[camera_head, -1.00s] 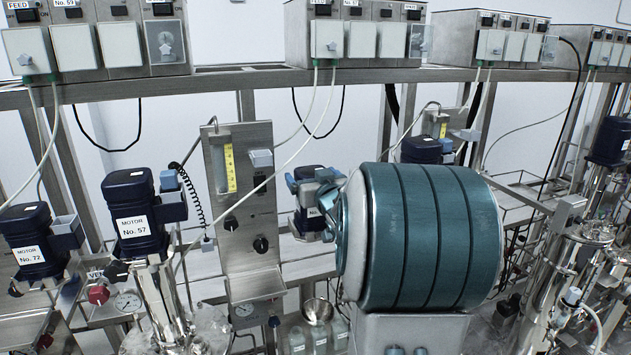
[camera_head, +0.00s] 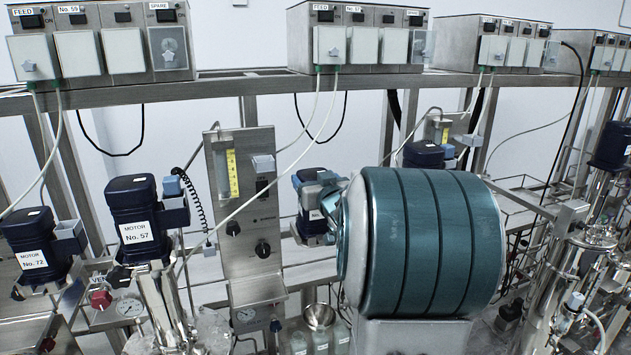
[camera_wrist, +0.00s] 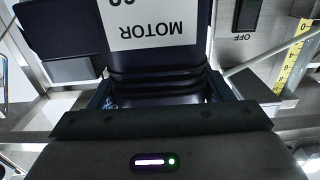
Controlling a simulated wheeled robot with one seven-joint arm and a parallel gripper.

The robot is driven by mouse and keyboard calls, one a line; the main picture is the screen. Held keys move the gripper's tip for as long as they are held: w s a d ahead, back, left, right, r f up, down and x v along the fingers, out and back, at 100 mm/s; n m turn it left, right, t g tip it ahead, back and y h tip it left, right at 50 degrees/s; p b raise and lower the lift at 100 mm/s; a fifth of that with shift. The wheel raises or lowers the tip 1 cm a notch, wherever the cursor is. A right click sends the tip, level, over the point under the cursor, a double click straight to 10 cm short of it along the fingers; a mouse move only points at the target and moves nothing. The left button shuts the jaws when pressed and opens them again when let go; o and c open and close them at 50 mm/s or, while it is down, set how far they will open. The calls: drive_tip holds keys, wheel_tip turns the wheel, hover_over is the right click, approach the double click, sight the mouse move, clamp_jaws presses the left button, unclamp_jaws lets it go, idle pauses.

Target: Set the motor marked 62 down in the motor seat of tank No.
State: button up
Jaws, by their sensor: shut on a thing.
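A dark blue motor (camera_head: 308,196) is held upright behind my arm's large teal link in the head view, its white label partly hidden. In the wrist view the motor (camera_wrist: 158,76) hangs in front of the camera with an upside-down label reading MOTOR; its number is cut off at the top edge. My gripper (camera_head: 330,190) is shut on this motor; its fingers are mostly hidden by my arm and the motor. The motor seat of the task's tank cannot be picked out in these views.
Motor No. 57 (camera_head: 134,214) and motor No. 72 (camera_head: 36,242) stand at left. A steel panel (camera_head: 243,215) with a yellow-scaled tube stands left of the held motor. Bottles and a funnel (camera_head: 319,316) sit below it. Control boxes (camera_head: 361,38) line the upper shelf.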

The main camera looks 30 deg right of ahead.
drive_tip(key=shift+r, duration=0.45)
drive_tip(key=shift+r+p, duration=1.1)
drive_tip(key=shift+r, duration=0.15)
